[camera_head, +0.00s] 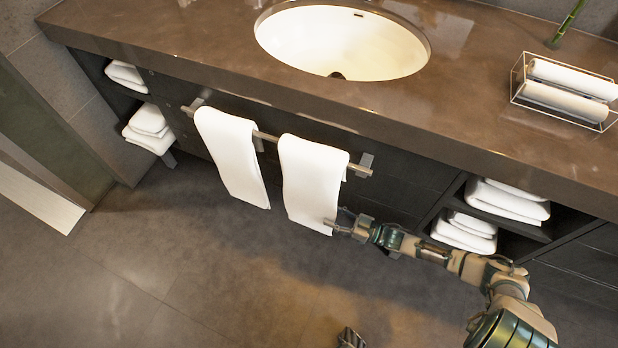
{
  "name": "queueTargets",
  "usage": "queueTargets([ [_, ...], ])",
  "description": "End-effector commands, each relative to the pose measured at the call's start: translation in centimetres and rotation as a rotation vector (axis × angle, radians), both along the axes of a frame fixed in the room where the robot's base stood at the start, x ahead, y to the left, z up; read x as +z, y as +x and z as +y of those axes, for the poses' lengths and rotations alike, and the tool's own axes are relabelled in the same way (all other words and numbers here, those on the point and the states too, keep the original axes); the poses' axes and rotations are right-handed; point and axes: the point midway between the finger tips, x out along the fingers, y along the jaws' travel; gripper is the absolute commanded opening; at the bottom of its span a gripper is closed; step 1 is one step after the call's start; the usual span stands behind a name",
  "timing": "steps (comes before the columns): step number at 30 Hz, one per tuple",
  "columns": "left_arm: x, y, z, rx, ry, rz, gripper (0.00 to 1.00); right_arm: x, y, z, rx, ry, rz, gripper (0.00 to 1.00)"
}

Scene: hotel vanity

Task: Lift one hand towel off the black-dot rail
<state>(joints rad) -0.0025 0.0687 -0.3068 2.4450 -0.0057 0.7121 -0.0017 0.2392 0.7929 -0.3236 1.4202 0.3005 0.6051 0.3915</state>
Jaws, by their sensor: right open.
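A metal rail (267,136) runs along the front of the vanity. Two white hand towels hang folded over it, a left towel (232,155) and a right towel (311,182). I cannot make out a black dot on the rail. My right gripper (338,218) is open at the lower right edge of the right towel. One finger reaches over the towel's lower corner; whether the other is behind the cloth is unclear. A small dark ribbed part at the bottom edge seems to be my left gripper (350,338), mostly out of frame.
The brown countertop (180,45) overhangs the rail and holds a white sink (340,42) and a wire basket (562,92) with rolled white towels. Open shelves hold folded towels at left (148,128) and right (505,200). The floor (190,270) in front is clear.

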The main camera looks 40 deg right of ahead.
Motion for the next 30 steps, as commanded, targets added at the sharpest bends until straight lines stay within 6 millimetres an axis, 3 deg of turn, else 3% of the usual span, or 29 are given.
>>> queueTargets([
  [12,0.1,1.0,-0.3,-0.002,0.002,-0.067,0.4,0.0,4.6,2.0,0.001,0.0,0.003,0.46],
  [20,0.6,0.9,-0.5,-0.002,0.003,-0.079,0.4,0.5,5.1,2.1,0.0,0.0,-0.001,0.46],
  [21,0.6,0.9,-0.5,-0.002,0.003,-0.079,0.4,0.5,5.1,2.2,0.0,0.0,-0.001,0.43],
  [26,0.3,1.3,-0.5,-0.003,0.003,-0.072,0.4,0.5,5.1,2.2,0.0,-0.001,0.0,0.03],
  [30,0.3,1.3,-0.5,-0.002,0.004,-0.072,0.4,0.5,5.1,2.3,0.0,-0.002,-0.001,0.0],
])
